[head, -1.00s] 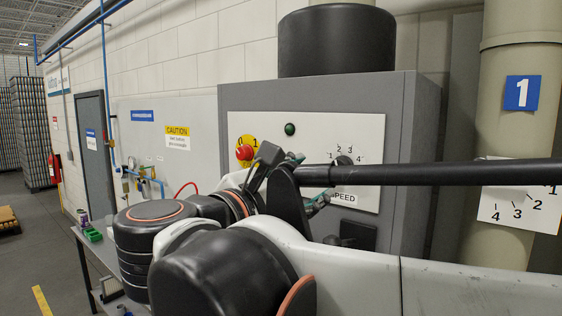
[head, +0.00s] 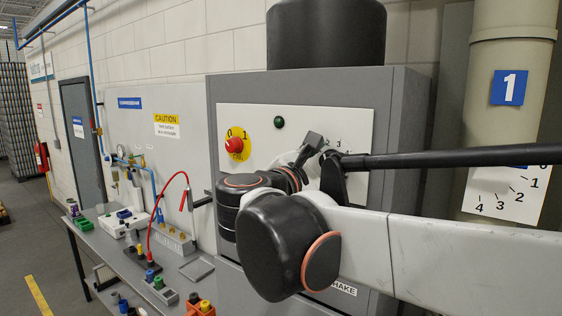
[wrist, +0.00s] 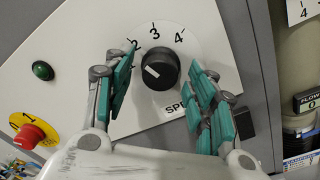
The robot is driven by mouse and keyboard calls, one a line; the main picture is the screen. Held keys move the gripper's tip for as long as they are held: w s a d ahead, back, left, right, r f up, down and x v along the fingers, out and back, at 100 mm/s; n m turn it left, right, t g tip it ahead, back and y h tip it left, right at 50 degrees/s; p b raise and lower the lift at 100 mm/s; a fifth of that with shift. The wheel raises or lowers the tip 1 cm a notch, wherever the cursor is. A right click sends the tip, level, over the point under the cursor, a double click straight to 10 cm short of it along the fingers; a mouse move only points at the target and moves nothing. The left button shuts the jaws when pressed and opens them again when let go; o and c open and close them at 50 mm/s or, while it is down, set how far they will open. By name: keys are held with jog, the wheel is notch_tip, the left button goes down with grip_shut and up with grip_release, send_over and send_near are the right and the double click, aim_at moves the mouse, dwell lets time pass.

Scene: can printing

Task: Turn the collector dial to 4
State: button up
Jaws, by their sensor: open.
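A round black dial (wrist: 160,70) with a white pointer mark sits on a white panel, with the numbers 2, 3 and 4 around its upper side. The left finger covers part of the scale.
A red button on yellow (head: 234,146) and a green lamp (head: 279,122) are left on the panel. A pipe (head: 508,60) with a 0-to-4 scale plate (head: 502,196) stands right. A bench (head: 170,268) with small parts stands left. A black bar (head: 450,158) crosses in front.

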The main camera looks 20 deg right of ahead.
jog(key=c, duration=1.1)
jog(key=shift+o, duration=0.2)
jog(key=shift+m, duration=0.3)
jog(key=m+b, duration=0.1)
jog(key=m, duration=0.2)
jog(key=m+b, duration=0.1)
jog(key=m, duration=0.3)
jog(key=shift+m, duration=0.3)
jog(key=m, duration=0.4)
jog(key=shift+m+b, duration=0.3)
jog(key=shift+b, duration=0.05)
jog(key=shift+m+h, duration=0.3)
jog(key=shift+m, duration=1.5)
